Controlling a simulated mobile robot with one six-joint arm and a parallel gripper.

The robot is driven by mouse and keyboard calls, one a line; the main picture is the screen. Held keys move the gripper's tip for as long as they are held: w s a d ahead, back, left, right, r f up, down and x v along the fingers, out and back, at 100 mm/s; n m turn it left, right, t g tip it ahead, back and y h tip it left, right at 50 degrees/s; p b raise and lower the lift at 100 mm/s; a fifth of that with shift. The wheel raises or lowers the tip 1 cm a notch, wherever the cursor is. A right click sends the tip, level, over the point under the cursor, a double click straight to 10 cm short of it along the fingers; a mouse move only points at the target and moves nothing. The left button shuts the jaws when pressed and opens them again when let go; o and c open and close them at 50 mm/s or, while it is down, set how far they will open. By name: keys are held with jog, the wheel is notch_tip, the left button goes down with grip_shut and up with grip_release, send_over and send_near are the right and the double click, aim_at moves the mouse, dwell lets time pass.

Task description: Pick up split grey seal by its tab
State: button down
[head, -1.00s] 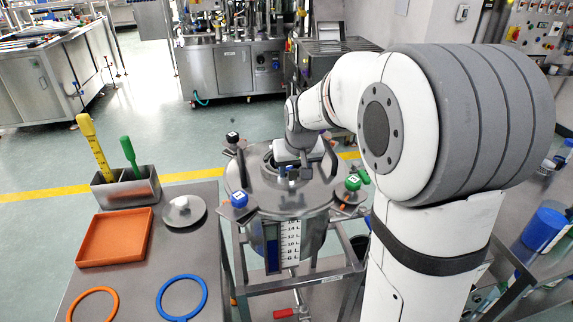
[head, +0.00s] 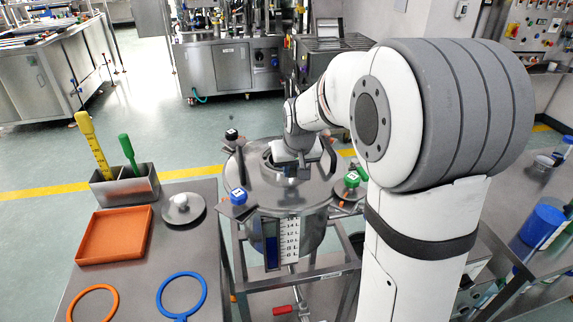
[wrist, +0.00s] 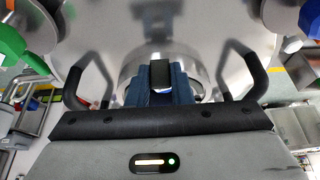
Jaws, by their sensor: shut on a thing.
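My gripper (head: 290,171) points down over the round opening in the middle of the steel vessel's lid (head: 262,192). In the wrist view its blue-grey fingers (wrist: 160,88) are shut at the opening, with a small dark block between them. I take what they hold to be the tab of the split grey seal. The seal's ring cannot be told apart from the shiny metal rim, and the gripper covers much of it. I cannot tell whether the seal is lifted off its seat.
Dark lid handles (wrist: 88,75) stand either side of the gripper. Blue (head: 238,196), green (head: 352,179) and black (head: 231,134) knobs sit around the lid. The left table holds an orange tray (head: 115,236), a blue ring (head: 182,297), an orange ring (head: 93,303) and a steel disc (head: 190,212).

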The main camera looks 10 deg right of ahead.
notch_tip(320, 180, up, 16)
jog(key=p, duration=0.3)
jog(key=shift+f, duration=0.2)
dwell(0.6)
